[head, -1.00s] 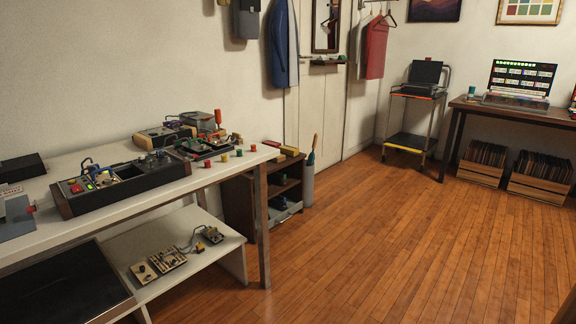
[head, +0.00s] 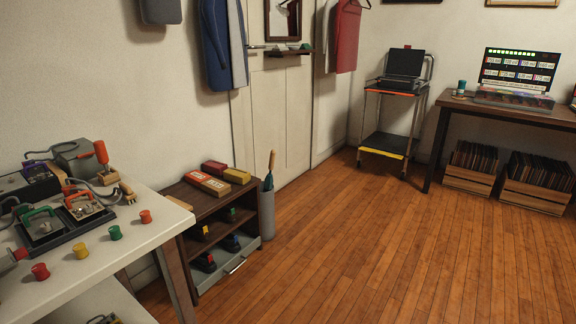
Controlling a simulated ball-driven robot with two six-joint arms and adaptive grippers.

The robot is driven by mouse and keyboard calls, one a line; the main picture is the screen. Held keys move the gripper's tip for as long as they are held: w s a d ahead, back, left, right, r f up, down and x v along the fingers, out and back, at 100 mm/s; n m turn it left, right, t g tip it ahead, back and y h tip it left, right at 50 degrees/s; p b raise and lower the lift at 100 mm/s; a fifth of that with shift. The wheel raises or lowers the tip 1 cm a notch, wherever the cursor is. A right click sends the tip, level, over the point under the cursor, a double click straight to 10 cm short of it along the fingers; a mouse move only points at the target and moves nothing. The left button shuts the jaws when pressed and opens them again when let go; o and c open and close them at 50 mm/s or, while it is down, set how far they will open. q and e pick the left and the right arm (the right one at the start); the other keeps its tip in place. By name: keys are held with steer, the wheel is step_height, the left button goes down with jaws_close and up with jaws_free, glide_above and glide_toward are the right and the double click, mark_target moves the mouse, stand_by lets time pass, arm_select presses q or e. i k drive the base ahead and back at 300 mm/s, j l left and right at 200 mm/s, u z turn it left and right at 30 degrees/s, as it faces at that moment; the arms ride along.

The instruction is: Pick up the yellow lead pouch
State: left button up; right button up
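A small yellow block-like item (head: 237,176) lies on top of the low brown shelf unit in the head view, at its right back corner. It may be the yellow lead pouch, but it is too small to tell. Red boxes (head: 208,183) lie beside it to the left. Nothing else in view clearly looks like a yellow pouch. Neither of my grippers is in view.
A white workbench (head: 150,232) with electrical gear and coloured knobs fills the left foreground. The brown shelf unit (head: 188,268) stands past its end, beside a grey umbrella stand (head: 266,212). A trolley (head: 384,143) and a desk (head: 440,112) stand farther back. The middle wooden floor is clear.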

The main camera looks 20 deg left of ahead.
mark_target(241, 178)
steer(key=i+l+u, duration=0.2)
steer(key=i, duration=0.25)
steer(key=i+u, duration=0.2)
steer(key=i, duration=0.25)
